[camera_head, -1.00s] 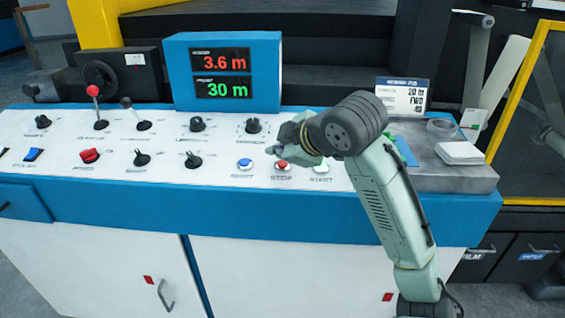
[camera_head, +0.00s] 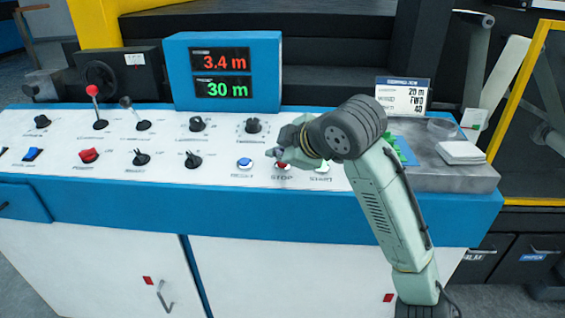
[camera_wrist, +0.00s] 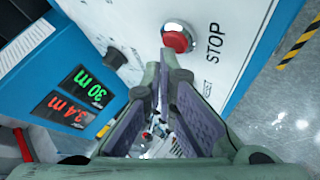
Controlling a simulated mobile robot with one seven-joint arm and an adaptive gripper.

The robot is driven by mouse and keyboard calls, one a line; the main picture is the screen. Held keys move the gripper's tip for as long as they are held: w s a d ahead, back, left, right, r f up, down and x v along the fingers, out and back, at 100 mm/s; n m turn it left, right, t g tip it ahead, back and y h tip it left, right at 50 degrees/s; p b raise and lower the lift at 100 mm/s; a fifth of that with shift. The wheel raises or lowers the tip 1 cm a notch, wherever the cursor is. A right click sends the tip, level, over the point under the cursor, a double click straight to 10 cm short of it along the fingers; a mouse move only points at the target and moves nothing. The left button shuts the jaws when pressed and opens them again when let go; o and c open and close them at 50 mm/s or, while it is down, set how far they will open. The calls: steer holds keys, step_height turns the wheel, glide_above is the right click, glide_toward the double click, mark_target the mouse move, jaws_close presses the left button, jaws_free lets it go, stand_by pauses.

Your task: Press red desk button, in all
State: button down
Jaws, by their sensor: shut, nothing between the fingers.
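The red desk button (camera_head: 283,164) is a round red cap above the STOP label on the white sloped panel of the desk. In the head view my gripper partly covers it. In the wrist view the red button (camera_wrist: 178,39) is in plain sight, with STOP printed beside it. My gripper (camera_head: 273,154) is shut and empty, low over the panel at the button's upper left in the head view.
A blue button (camera_head: 245,163) is left of the red one, and a pale START button (camera_head: 322,168) is right. Black knobs and a red rocker switch (camera_head: 89,156) are farther left. The display box (camera_head: 222,71) reads 3.4 m and 30 m. A grey tray (camera_head: 455,180) is at right.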

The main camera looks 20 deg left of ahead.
steer(key=shift+w+f, duration=0.1)
steer(key=shift+f, duration=0.3)
stand_by(0.4)
steer(key=shift+r, duration=0.15)
steer(key=shift+r+p, duration=0.45)
steer(key=shift+r, duration=0.2)
steer(key=r+p, duration=0.2)
steer(key=s+r+p, duration=0.1)
steer(key=r+p, duration=0.1)
steer(key=r, duration=0.1)
steer(key=shift+s+d, duration=0.1)
stand_by(0.8)
